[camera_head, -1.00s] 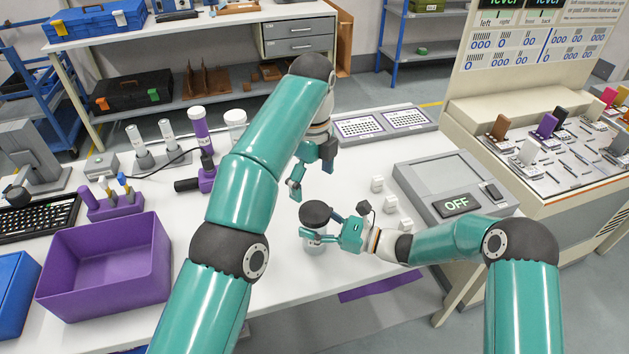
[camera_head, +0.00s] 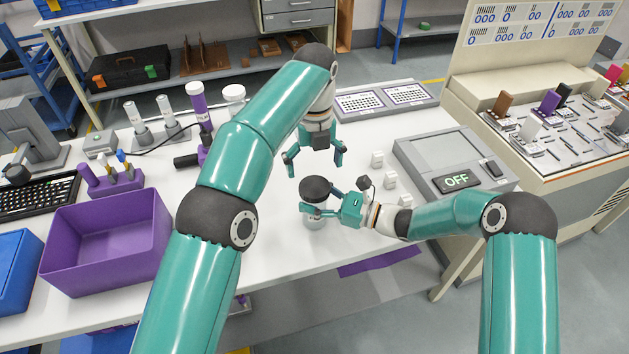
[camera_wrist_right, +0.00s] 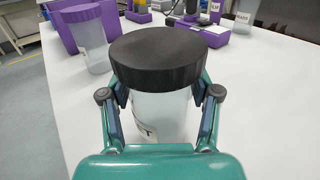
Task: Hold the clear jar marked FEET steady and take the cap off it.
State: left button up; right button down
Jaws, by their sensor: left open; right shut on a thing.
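The clear jar (camera_head: 315,222) stands on the white table with a black cap (camera_head: 316,189) on top. In the right wrist view the jar (camera_wrist_right: 160,116) shows part of a dark printed mark, a letter T, with the rest hidden, and the wide black cap (camera_wrist_right: 158,57) sits on it. My right gripper (camera_head: 318,210) is shut around the jar body below the cap, its fingers on both sides. My left gripper (camera_head: 315,171) is open and empty, pointing down just above and behind the cap, apart from it.
A purple bin (camera_head: 110,240) stands at the left. A jar with a purple lid (camera_wrist_right: 85,35) stands behind in the right wrist view.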

aim_at(314, 185)
pick_arm(q)
jog(key=shift+f, duration=2.8)
